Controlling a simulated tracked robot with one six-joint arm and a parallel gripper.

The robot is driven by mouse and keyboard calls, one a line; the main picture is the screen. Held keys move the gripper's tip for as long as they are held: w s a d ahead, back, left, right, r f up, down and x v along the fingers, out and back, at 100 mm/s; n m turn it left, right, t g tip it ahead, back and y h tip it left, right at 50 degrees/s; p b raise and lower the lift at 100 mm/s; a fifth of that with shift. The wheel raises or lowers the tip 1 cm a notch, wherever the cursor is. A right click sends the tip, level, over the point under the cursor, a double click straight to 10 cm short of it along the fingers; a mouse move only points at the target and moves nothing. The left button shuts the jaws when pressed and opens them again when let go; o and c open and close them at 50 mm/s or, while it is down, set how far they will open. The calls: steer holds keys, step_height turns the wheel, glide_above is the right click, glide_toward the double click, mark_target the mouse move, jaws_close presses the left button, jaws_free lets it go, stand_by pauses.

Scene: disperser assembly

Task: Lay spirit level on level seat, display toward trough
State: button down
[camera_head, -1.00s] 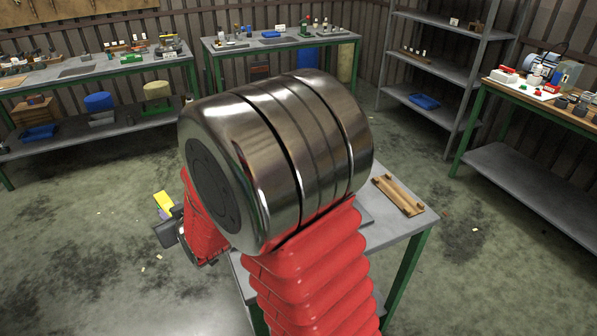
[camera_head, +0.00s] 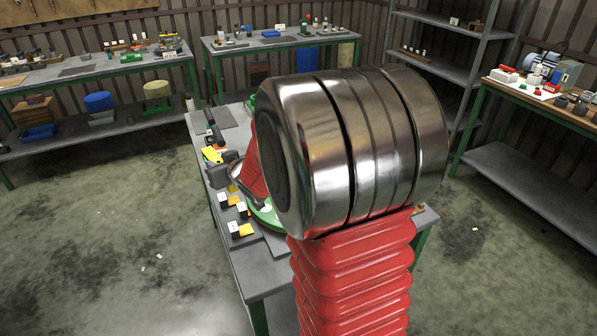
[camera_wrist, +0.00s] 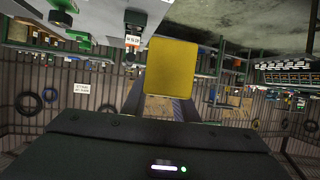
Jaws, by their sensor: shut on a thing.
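A yellow block (camera_wrist: 170,68), probably the spirit level, fills the space between the fingers of my gripper (camera_wrist: 160,100) in the wrist view. My gripper is shut on it. In the head view, the yellow block (camera_head: 212,155) shows beside my dark gripper (camera_head: 221,167), in front of the red sleeve of my arm. They are over the left part of the near workbench (camera_head: 258,285). The display face cannot be made out. I cannot identify the level seat or the trough; my arm hides much of the bench.
A green round base (camera_head: 266,215) is partly hidden behind my arm. Small dark blocks with white labels and yellow parts (camera_head: 240,230) stand at the bench's left edge. A black tool (camera_head: 213,128) lies farther back. Other benches and shelves (camera_head: 440,70) line the walls.

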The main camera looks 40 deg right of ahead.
steer(key=s+d+r+h, duration=0.1)
steer(key=s+d+r, duration=0.1)
steer(key=d, duration=0.5)
steer(key=s+d+r+m, duration=0.1)
steer(key=s+d, duration=0.2)
steer(key=d, duration=0.4)
steer(key=s+d+r+m+h, duration=0.1)
steer(key=s+d+r, duration=0.1)
steer(key=d, duration=0.5)
steer(key=shift+s+r+h, duration=0.3)
steer(key=shift+s+r, duration=0.05)
steer(key=shift+s, duration=0.5)
steer(key=shift+d, duration=0.1)
steer(key=shift+f, duration=3.15)
steer(key=shift+f, duration=1.9)
